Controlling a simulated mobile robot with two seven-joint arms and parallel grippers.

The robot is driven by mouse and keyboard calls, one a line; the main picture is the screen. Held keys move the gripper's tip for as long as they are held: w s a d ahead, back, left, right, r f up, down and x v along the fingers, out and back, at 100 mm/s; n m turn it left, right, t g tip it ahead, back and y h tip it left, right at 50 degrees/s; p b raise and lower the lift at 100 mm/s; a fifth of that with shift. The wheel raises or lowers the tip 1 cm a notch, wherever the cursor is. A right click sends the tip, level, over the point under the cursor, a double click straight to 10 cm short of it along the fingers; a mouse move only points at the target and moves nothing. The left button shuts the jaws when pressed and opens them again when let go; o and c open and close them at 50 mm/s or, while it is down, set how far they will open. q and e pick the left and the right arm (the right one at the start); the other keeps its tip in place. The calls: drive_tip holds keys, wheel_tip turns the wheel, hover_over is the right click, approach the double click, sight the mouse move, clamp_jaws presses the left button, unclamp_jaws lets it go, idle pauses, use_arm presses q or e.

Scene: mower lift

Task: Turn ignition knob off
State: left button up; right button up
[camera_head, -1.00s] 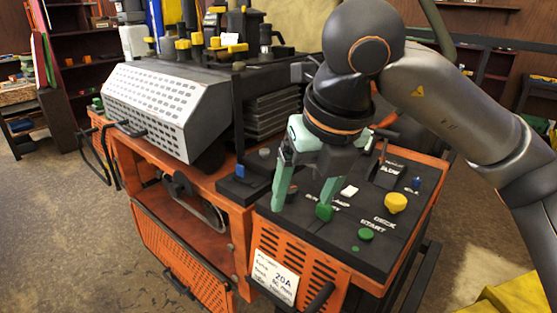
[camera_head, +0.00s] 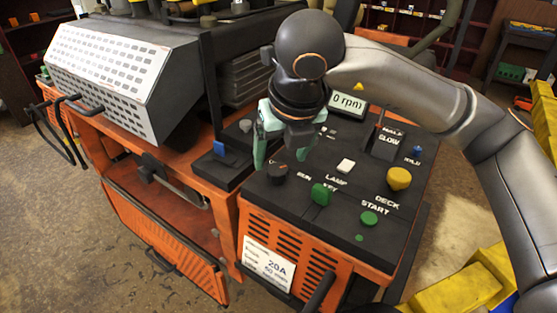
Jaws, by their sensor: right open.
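The black round ignition knob (camera_head: 278,173) stands at the left front of the dark control panel (camera_head: 345,225), by the "RUN" label. A small reddish mark shows on its top; which label it points at is hard to tell. My right gripper (camera_head: 280,155) has light green fingers. It is open and empty, just behind and above the knob, apart from it as far as I can see. The far finger is partly hidden by the gripper body. My left gripper is not in view.
A display (camera_head: 348,104) reads "0 rpm". Nearby stand a green key knob (camera_head: 320,195), a white lamp switch (camera_head: 346,165), a yellow deck knob (camera_head: 399,178) and a green start button (camera_head: 368,218). A blue switch (camera_head: 219,149) sits left of the panel.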

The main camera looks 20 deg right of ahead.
sight(277, 169)
drive_tip(key=shift+x, duration=1.95)
drive_tip(key=shift+c, duration=0.3)
clamp_jaws()
